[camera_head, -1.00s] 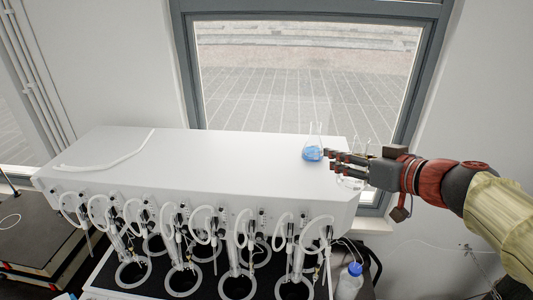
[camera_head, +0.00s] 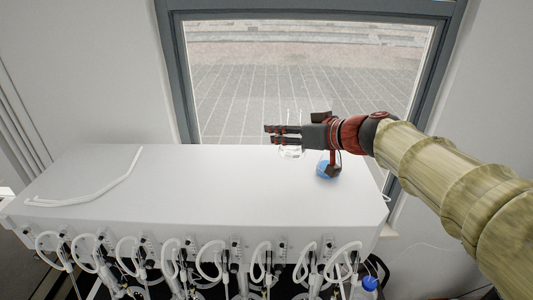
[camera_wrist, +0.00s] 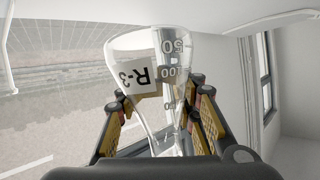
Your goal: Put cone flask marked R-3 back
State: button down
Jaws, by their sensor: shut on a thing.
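My gripper (camera_head: 270,134) is shut on a clear cone flask with a white label reading R-3. The flask's glass body (camera_head: 291,153) shows just below the fingers in the head view, near the back edge of the white distiller top. In the wrist view, the flask (camera_wrist: 150,50) is between the two fingers of my gripper (camera_wrist: 160,125), its label upside down in the picture. The flask looks empty and roughly upright. I cannot tell whether its base touches the top.
A white tube (camera_head: 100,190) lies at the left. The middle is clear. Several looped hoses line the front. A window is behind.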

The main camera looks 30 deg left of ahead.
aim_at(298, 157)
jog(key=a+f, duration=0.1)
jog(key=f, duration=0.1)
jog(key=w+a+f, duration=0.1)
jog(key=a, duration=0.1)
jog(key=a+f+b, duration=0.1)
jog(key=f, duration=0.1)
jog(key=shift+w+a+f, duration=0.3)
jog(key=shift+w+a, duration=0.05)
jog(key=shift+w, duration=0.05)
jog(key=f, duration=0.3)
jog(key=shift+w+a+f+b, duration=0.1)
jog(key=shift+a+f+b, duration=0.1)
jog(key=shift+b, duration=0.1)
jog(key=shift+d, duration=0.1)
jog(key=c, duration=1.2)
grip_release()
jog(key=shift+f, duration=0.1)
jog(key=v, duration=1.2)
